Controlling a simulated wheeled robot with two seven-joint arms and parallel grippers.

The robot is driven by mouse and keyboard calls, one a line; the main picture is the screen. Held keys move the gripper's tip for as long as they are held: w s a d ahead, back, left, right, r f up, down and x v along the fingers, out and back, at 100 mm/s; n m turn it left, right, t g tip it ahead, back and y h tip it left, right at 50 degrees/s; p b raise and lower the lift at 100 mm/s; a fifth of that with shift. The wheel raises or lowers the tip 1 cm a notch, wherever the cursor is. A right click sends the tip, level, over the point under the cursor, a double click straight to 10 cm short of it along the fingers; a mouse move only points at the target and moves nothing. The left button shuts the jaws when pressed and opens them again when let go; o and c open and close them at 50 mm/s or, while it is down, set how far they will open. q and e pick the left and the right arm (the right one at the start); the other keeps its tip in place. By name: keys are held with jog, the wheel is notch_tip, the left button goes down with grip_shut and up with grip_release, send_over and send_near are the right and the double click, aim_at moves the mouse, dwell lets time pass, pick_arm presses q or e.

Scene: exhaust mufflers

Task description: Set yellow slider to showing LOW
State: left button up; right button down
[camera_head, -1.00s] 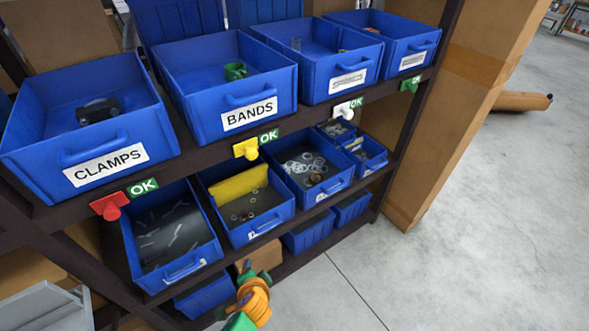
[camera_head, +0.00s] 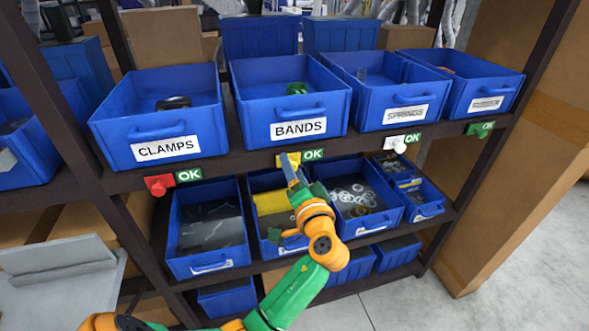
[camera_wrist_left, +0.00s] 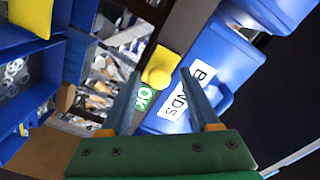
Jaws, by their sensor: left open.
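The yellow slider (camera_head: 281,159) sits on the dark shelf rail under the BANDS bin, with a green OK label (camera_head: 313,154) to its right. It also shows in the left wrist view as a yellow knob (camera_wrist_left: 158,70). My left gripper (camera_head: 291,164) is in front of the slider and partly covers it. In the left wrist view its fingers are open, and the knob appears between the fingertips. I cannot tell whether they touch it. No LOW label shows beside the yellow slider. My right gripper is not in view.
The CLAMPS bin (camera_head: 165,152) and BANDS bin (camera_head: 299,129) stand above. Smaller blue bins fill the shelf below. Open floor lies at right.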

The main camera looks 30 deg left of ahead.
pick_arm(q)
grip_shut()
jog(key=shift+f, duration=0.1)
dwell(1.2)
